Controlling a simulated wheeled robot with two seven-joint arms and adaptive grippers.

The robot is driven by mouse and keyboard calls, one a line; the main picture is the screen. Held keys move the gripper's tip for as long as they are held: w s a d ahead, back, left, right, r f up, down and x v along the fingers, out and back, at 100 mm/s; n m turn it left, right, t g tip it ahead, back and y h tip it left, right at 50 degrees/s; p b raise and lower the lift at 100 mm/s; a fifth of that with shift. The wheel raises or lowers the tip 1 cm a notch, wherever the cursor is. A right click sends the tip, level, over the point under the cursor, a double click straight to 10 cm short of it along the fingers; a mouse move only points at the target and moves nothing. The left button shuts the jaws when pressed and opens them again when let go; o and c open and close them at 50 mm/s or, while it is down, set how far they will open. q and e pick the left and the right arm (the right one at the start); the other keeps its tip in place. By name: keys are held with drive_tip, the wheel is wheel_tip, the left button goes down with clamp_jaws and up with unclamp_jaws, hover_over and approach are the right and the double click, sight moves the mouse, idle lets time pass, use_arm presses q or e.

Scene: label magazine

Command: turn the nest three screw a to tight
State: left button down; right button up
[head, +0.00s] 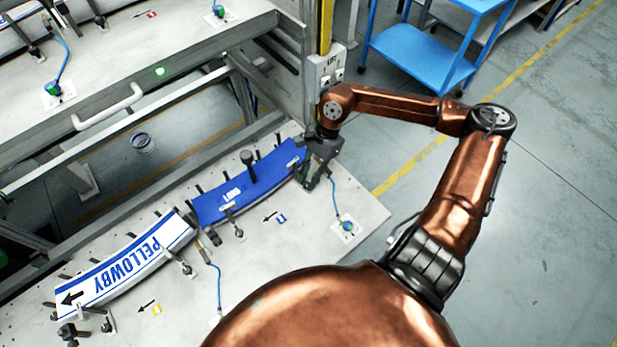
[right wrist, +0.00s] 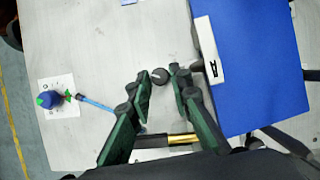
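My right gripper (head: 318,160) hangs low at the right end of the blue curved label panel (head: 232,200) in the head view. In the right wrist view, its two dark green fingers (right wrist: 162,80) stand on either side of a round black screw knob (right wrist: 160,76). The knob nearly fills the space between the fingertips; whether both touch it, I cannot tell. The knob is beside the panel's edge, which shows blue on the right (right wrist: 255,60). No nest number is legible to me. My left gripper is not in view.
A blue-green knob on a plate (head: 346,226) stands right of the gripper. A grey post (head: 298,75) rises behind. A blue cart (head: 420,50) stands farther back.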

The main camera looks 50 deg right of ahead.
clamp_jaws()
